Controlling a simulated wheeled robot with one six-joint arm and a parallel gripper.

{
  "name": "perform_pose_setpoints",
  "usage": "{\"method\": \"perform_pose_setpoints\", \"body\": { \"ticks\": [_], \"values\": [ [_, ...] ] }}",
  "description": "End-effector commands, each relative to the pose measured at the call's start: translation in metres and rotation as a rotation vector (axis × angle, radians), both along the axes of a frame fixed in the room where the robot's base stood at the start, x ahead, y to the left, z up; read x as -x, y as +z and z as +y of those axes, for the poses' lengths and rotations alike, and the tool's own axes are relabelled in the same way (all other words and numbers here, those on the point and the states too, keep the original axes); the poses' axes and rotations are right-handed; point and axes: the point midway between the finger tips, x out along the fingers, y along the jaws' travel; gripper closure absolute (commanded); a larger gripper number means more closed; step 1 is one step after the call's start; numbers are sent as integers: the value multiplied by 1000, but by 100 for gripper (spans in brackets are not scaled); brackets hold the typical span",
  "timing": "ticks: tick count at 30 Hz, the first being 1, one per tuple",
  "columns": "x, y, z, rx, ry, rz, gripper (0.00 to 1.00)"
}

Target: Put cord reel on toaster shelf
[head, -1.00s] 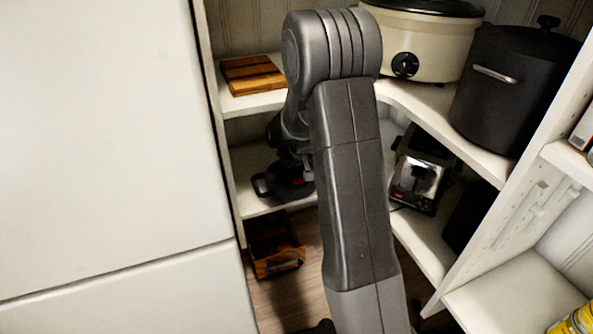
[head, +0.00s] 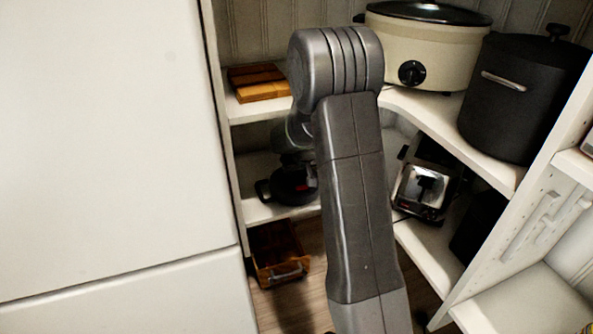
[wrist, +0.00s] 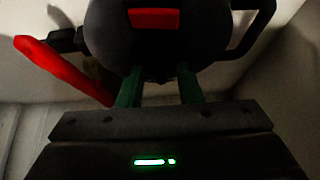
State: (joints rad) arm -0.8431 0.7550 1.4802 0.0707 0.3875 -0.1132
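The cord reel (wrist: 150,50) is a dark round body with a red patch and a black loop handle, filling the top of the wrist view. My gripper (wrist: 160,85) has its two green fingers partway apart, with a dark lower part of the reel between them; the exact contact is in shadow. In the head view the reel (head: 293,188) shows at the left lower shelf, partly behind my arm; whether it rests there is unclear. The chrome and black toaster (head: 421,191) stands on the right part of the lower shelf (head: 430,250).
A wooden board (head: 258,83) lies on the upper shelf. A slow cooker (head: 425,48) and a black pot (head: 518,95) stand at upper right. A wooden crate (head: 278,252) is on the floor. A red bar (wrist: 62,70) shows left of the reel.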

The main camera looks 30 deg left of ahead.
Motion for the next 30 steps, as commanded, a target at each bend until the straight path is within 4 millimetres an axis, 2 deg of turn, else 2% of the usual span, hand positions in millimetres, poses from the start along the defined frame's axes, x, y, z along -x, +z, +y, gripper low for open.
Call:
{"method": "perform_pose_setpoints", "body": {
  "ticks": [7,21,25,30],
  "values": [
    [2,10,-2,-2,0,-1,68],
    [30,89,-38,-2,0,-1,68],
    [35,101,-43,-2,0,-1,68],
    [37,106,-47,0,0,0,68]
  ]
}}
